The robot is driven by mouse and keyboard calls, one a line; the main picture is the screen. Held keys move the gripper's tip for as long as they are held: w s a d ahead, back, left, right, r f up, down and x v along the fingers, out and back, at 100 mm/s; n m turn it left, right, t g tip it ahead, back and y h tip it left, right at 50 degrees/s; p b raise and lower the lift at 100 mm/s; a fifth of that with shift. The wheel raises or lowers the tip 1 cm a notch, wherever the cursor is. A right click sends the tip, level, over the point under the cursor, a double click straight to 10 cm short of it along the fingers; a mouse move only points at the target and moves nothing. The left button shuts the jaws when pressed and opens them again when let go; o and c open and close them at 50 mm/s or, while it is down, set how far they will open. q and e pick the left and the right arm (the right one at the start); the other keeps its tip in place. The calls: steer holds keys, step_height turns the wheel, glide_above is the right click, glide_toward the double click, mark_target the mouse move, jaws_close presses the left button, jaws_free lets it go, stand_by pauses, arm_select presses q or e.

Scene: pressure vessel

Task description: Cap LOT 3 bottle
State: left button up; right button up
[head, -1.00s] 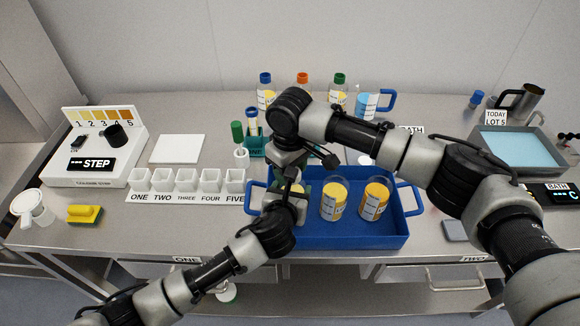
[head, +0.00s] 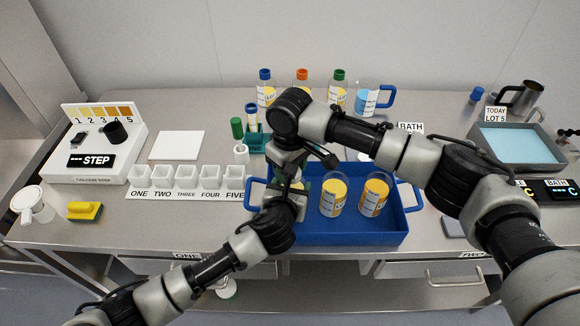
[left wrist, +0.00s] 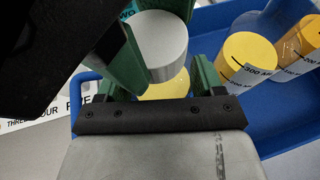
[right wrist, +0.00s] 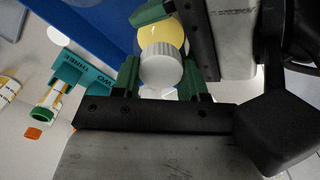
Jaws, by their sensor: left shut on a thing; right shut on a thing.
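A bottle of yellow liquid (left wrist: 168,89) stands at the left end of the blue tray (head: 350,238). A white ribbed cap (right wrist: 160,66) is on its mouth; I cannot tell whether it is screwed tight. My left gripper (head: 297,187) is shut on the bottle body. My right gripper (right wrist: 160,82) comes from above and is shut on the cap. The arms hide most of this bottle in the head view, and its lot number cannot be read. Two other yellow-filled bottles (head: 333,198) (head: 375,194) stand to the right in the tray.
A teal rack (head: 256,142) stands behind the tray. Several white cups (head: 186,177) line the left side. Bottles with coloured caps (head: 302,88) and a blue-handled jug (head: 368,100) stand at the back. A water bath (head: 510,140) is at the right.

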steer(key=m, duration=0.3)
steer(key=f+m, duration=0.1)
steer(key=shift+s+d+m, duration=0.1)
steer(key=shift+d+m, duration=0.2)
steer(key=shift+m, duration=0.1)
steer(key=m, duration=0.4)
steer(key=shift+m, duration=0.3)
steer(key=m, duration=0.4)
steer(key=shift+d, duration=0.15)
steer(key=m, duration=0.3)
steer(key=shift+s+d, duration=0.1)
steer(key=o, duration=0.9)
steer(key=shift+r, duration=0.1)
steer(key=shift+o, duration=0.2)
steer(key=shift+r, duration=2.45)
